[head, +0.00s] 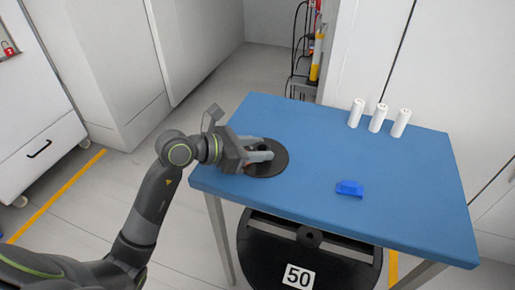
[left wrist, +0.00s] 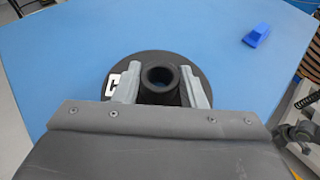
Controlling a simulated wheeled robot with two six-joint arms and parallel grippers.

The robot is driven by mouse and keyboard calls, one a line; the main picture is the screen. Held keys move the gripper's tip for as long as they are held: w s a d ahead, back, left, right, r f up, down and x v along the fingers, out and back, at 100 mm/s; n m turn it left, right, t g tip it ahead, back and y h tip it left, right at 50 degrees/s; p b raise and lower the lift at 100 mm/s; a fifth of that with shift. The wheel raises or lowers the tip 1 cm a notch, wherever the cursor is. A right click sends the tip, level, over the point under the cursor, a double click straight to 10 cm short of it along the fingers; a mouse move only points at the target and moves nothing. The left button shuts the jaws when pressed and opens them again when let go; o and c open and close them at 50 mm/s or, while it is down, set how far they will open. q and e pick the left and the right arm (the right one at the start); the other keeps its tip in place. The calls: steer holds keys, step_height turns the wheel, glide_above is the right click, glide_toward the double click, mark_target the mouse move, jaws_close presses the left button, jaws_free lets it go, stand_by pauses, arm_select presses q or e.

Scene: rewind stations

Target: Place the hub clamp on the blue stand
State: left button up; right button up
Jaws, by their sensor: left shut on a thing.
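The hub clamp (head: 281,158) is a black disc with a raised ring-shaped hub, at the left part of the blue table. It also shows in the left wrist view (left wrist: 159,77), with part of a white label on its disc. My left gripper (head: 268,152) is shut on the raised hub, one finger on each side of it. The fingers and hand hide part of the disc. I cannot tell whether the disc touches the table. The blue stand (head: 349,188) is a small block on the table to the right of the clamp. My right gripper is not in view.
Several white cylinders, one of them here (head: 378,118), stand at the back right of the blue table (head: 300,120). A large black reel marked 50 (head: 262,262) is below the table's front edge. The tabletop between the clamp and the blue stand is clear.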

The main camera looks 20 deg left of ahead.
arm_select(q)
steer(key=o, duration=1.2)
steer(key=shift+c, duration=0.2)
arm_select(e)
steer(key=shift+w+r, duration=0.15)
arm_select(q)
steer(key=shift+r, duration=0.1)
steer(key=p+v, duration=0.1)
steer(key=v, duration=0.9)
steer(key=shift+s+a, duration=0.15)
steer(key=shift+s+a+r, duration=0.2)
steer(key=shift+s+a, duration=0.15)
steer(key=shift+s+a+r, duration=0.1)
steer(key=shift+s+r, duration=0.05)
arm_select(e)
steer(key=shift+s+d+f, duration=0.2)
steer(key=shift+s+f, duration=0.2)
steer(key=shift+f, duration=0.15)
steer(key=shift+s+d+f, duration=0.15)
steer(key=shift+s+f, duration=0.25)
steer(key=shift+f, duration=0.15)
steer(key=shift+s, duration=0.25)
